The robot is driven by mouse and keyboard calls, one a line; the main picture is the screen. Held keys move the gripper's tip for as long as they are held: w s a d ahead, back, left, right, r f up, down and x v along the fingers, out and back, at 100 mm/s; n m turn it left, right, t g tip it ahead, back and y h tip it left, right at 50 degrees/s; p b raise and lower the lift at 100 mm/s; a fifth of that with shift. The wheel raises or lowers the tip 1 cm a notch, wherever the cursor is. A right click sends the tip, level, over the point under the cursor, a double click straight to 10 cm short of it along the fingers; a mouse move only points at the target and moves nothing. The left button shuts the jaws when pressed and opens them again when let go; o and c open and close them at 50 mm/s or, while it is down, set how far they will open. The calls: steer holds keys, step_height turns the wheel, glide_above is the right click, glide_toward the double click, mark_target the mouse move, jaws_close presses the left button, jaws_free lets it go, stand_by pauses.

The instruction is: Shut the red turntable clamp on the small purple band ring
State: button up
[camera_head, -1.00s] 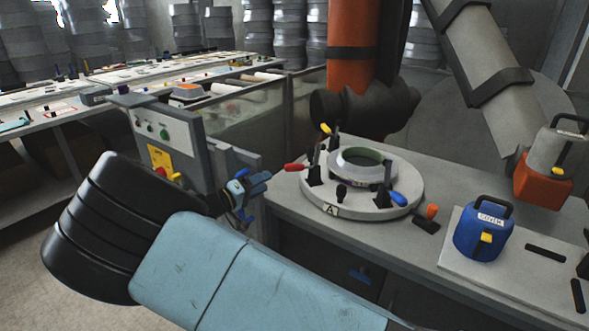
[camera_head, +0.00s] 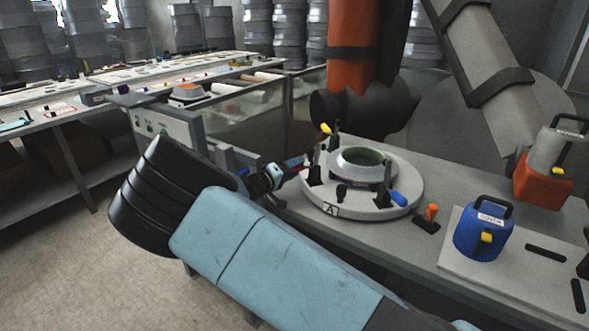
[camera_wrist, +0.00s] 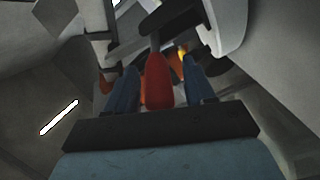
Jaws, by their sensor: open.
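The round turntable (camera_head: 400,206) stands on the bench, marked A at its front. The ring (camera_head: 361,157) sits on it, grey with a thin purplish band low on its side. The red clamp handle (camera_head: 293,162) points outward from the turntable's left side, its black mount at the rim. My gripper (camera_head: 287,170) is open at this handle. In the wrist view the red handle (camera_wrist: 158,80) lies between the two blue fingers of my gripper (camera_wrist: 160,90), with a gap on each side. Finger contact is hard to tell in the head view.
Yellow (camera_head: 326,129) and blue (camera_head: 398,199) clamp handles also stand on the turntable. An orange-handled piece (camera_head: 431,212) and a blue canister (camera_head: 484,234) are on the bench to the right. A grey control box (camera_head: 165,125) stands left, behind my arm.

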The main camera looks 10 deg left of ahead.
steer(key=shift+w, duration=0.1)
steer(key=shift+c, duration=0.2)
jaws_close()
stand_by(0.5)
